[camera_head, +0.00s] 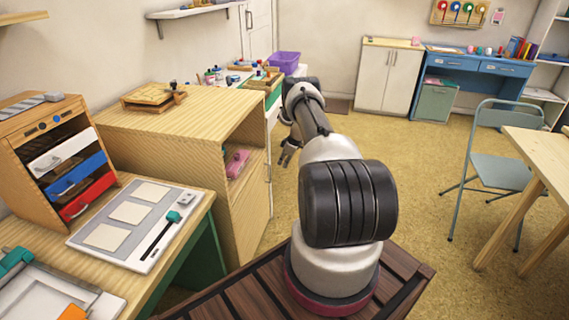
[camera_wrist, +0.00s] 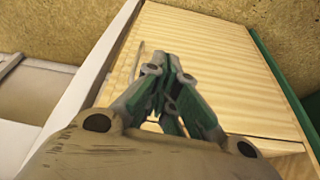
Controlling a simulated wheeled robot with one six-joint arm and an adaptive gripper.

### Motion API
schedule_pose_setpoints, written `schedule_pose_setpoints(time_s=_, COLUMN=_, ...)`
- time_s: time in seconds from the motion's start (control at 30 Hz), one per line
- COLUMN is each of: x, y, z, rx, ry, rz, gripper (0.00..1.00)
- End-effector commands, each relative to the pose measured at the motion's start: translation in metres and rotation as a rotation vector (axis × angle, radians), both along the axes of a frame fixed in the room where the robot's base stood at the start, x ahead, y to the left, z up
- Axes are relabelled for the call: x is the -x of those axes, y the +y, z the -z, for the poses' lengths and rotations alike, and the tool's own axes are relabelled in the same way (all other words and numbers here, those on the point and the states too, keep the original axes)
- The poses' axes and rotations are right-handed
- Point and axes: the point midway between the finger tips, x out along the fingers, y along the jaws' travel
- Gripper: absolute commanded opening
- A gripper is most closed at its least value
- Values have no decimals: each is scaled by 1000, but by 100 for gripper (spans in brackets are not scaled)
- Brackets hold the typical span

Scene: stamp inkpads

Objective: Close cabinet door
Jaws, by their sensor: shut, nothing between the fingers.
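The light wood cabinet (camera_head: 168,125) stands left of my arm in the head view. Its upper compartment is open at the front, and a wood door panel (camera_head: 250,208) covers the lower part. I cannot tell how far the door stands from the frame. In the wrist view a pale wood panel (camera_wrist: 215,75) fills the middle, with a thin grey bar handle (camera_wrist: 136,65) near its left side. My gripper (camera_wrist: 172,60) is shut and empty in front of this panel; contact cannot be judged. It also shows in the head view (camera_head: 287,155), beside the cabinet front.
A pink item (camera_head: 237,163) lies in the open compartment. A wooden tray (camera_head: 153,97) sits on top. A drawer box (camera_head: 62,155) and a stamping board (camera_head: 130,222) stand on the near left desk. Carpet floor (camera_head: 400,165) is clear to the right, before a folding chair (camera_head: 497,165).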

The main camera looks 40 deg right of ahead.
Motion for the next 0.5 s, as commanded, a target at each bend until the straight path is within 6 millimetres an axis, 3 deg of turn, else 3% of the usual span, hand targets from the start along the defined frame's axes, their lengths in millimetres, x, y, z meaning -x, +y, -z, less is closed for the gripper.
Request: schedule_pose_setpoints(time_s=0.5, x=20, y=-17, z=-69, rx=1, ry=-3, rz=1, gripper=0)
